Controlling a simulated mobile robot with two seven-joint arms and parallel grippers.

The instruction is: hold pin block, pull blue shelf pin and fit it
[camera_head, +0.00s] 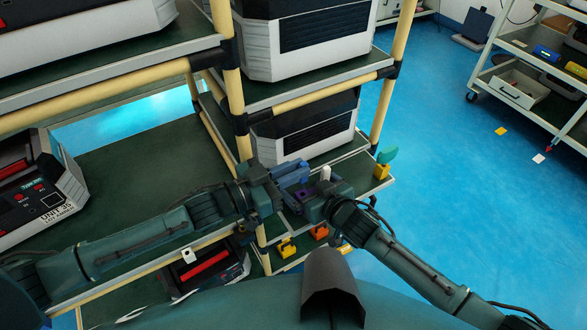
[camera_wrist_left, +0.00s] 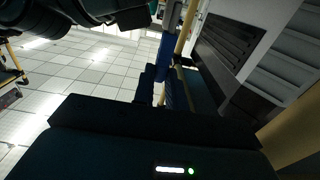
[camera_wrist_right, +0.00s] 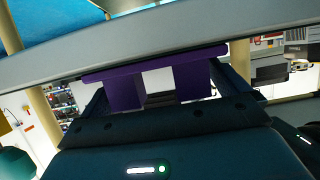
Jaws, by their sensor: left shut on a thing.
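In the head view my left gripper (camera_head: 283,178) reaches in from the left at the shelf's front corner and is shut on a blue piece (camera_head: 293,170), which looks like the blue shelf pin. A narrow blue part (camera_wrist_left: 163,75) shows between its fingers in the left wrist view. My right gripper (camera_head: 308,197) is close beside it, facing it. In the right wrist view a purple block (camera_wrist_right: 126,93) with a crossbar and two legs sits between its fingers; I cannot tell whether they grip it. A small white upright piece (camera_head: 325,173) stands just behind the right gripper.
A yellow block with a teal top (camera_head: 383,170) stands at the shelf's right corner. A yellow block (camera_head: 286,248) and an orange block (camera_head: 319,233) are below the grippers. Cream rack posts (camera_head: 235,100) stand close to my left arm.

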